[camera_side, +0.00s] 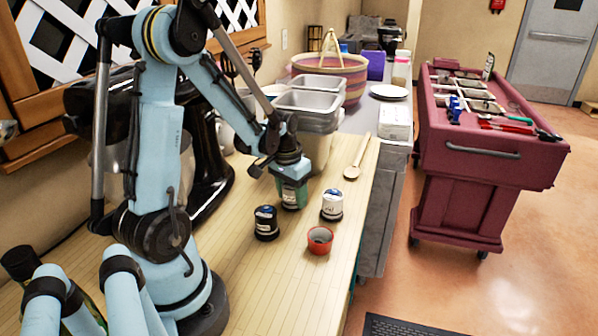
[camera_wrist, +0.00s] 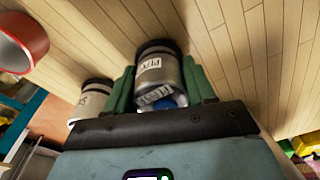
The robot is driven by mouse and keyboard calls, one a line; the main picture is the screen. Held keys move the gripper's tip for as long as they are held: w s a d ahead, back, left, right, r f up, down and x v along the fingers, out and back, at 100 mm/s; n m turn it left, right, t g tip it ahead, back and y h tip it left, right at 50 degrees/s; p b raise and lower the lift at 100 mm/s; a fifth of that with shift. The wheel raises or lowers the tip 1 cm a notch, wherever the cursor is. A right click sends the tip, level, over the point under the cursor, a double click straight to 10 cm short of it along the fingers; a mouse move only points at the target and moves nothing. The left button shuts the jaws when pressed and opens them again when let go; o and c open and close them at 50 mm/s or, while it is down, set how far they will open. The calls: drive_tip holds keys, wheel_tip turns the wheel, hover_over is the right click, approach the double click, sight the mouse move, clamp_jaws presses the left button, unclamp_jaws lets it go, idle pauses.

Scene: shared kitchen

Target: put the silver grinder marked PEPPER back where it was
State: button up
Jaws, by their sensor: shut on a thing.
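My gripper (camera_side: 292,196) has green fingers and points down low over the wooden counter. The label is only partly legible and seems to begin with "PE". In the side view the fingers mostly hide this grinder. I cannot tell whether it touches the counter.
A dark grinder (camera_side: 265,223) stands left of my gripper and a pale one (camera_side: 332,204) right. A red bowl (camera_side: 320,240) is in front, also in the wrist view (camera_wrist: 22,40). Metal pans (camera_side: 308,103) stand behind; a wooden spoon (camera_side: 357,158) lies back right.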

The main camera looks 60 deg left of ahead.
sight(288, 188)
drive_tip(key=shift+f, duration=0.15)
drive_tip(key=o, duration=1.4)
drive_tip(key=r, duration=0.4)
drive_tip(key=s+r, duration=0.1)
drive_tip(key=r, duration=0.7)
drive_tip(key=shift+s+d, duration=0.15)
drive_tip(key=shift+d, duration=0.2)
drive_tip(key=d+m+t, duration=0.1)
drive_tip(key=d+t, duration=0.1)
drive_tip(key=d, duration=0.4)
drive_tip(key=d+m+t, duration=0.2)
drive_tip(key=d, duration=0.4)
drive_tip(key=d+m+t, duration=0.1)
drive_tip(key=d+t, duration=0.1)
drive_tip(key=d, duration=0.4)
drive_tip(key=shift+d+r+h, duration=0.3)
drive_tip(key=shift+r, duration=0.1)
